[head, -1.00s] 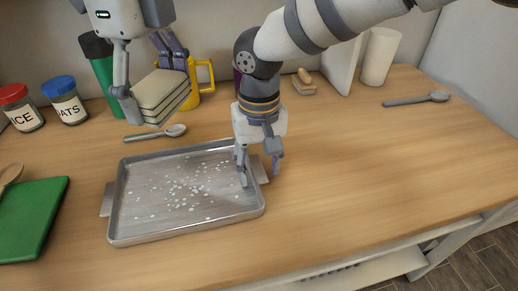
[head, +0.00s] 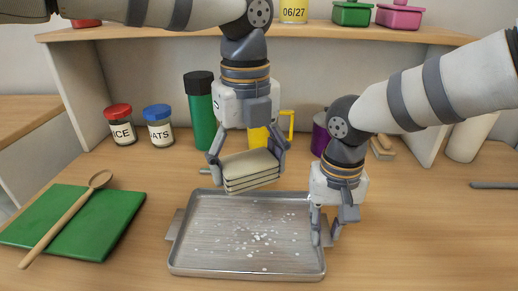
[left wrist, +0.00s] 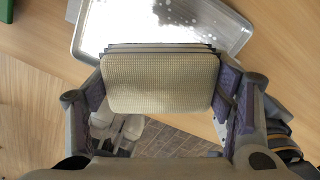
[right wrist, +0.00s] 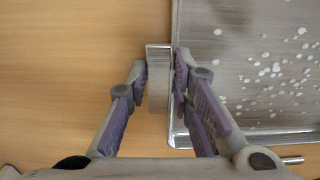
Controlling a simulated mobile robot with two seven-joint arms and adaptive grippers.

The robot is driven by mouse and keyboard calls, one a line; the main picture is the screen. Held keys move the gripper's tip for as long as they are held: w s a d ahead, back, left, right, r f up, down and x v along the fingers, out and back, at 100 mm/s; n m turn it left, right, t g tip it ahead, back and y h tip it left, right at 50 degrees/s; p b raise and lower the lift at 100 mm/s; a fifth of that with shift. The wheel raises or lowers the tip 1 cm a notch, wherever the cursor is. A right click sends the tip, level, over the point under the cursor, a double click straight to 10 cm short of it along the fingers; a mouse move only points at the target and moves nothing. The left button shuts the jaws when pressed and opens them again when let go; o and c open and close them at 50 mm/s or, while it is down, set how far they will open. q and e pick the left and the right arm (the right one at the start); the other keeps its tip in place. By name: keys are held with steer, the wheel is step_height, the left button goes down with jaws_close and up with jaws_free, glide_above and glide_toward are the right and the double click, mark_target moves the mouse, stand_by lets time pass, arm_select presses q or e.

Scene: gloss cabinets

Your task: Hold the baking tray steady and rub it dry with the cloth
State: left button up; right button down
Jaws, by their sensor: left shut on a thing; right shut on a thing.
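The grey metal baking tray (head: 215,232) lies on the wooden counter with white drops (head: 255,238) scattered over its middle and right part. My left gripper (head: 247,162) is shut on the folded cream cloth (head: 250,168), which appears raised near the tray's far edge. In the left wrist view the cloth (left wrist: 160,82) sits between both fingers and overlaps the tray's edge. My right gripper (head: 326,232) is shut on the tray's right handle; the right wrist view shows the handle tab (right wrist: 158,90) between the fingers.
A green board (head: 85,225) with a wooden spoon (head: 60,228) lies left of the tray. Labelled jars (head: 159,128), a green bottle (head: 200,115), a yellow mug (head: 258,138) and a purple item (head: 320,135) stand behind.

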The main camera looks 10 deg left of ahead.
arm_select(q)
step_height(320, 180, down, 5)
steer(key=m, duration=0.6)
glide_above(250, 232)
steer(key=shift+f, duration=2.35)
steer(key=shift+f, duration=1.75)
